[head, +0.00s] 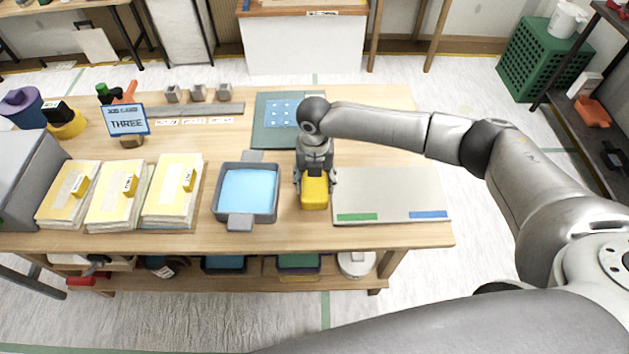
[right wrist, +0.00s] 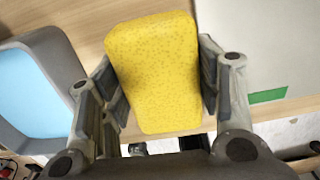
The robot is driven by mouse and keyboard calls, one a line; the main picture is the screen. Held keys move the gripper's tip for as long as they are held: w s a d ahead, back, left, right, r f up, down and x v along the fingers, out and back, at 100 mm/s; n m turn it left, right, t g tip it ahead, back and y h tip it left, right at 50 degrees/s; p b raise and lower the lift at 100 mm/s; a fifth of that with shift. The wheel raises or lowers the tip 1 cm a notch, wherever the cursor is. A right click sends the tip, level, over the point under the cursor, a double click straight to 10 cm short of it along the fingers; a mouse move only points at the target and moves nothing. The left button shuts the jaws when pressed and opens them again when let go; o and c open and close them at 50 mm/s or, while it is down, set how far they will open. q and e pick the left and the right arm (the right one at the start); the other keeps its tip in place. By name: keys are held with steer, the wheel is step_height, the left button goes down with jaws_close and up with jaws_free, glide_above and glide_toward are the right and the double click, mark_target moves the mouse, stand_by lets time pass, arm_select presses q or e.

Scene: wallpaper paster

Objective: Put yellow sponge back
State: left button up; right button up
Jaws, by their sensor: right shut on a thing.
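The yellow sponge (head: 314,192) is between the fingers of my right gripper (head: 315,180) in the head view. It fills the middle of the right wrist view (right wrist: 155,70), with a finger pressed on each side. My right gripper (right wrist: 157,90) is shut on it. The gripper points down over the table, between the grey tray of blue liquid and the pale board. I cannot tell whether the sponge touches the tabletop. My left gripper is not in view.
The grey tray (head: 221,207) stands just left of the sponge; the pale board (head: 390,190) lies just right. Several paper stacks (head: 119,195) sit further left. A dark green mat (head: 270,138) lies behind. A sign (head: 127,121) stands at back left.

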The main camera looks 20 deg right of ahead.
steer(key=shift+a+f+p, duration=0.1)
steer(key=shift+f+p, duration=0.15)
steer(key=shift+p, duration=0.15)
steer(key=shift+f, duration=0.25)
steer(key=shift+s+f, duration=0.1)
steer(key=shift+f, duration=0.1)
steer(key=shift+f, duration=0.15)
steer(key=o, duration=1.1)
steer(key=shift+c, duration=0.2)
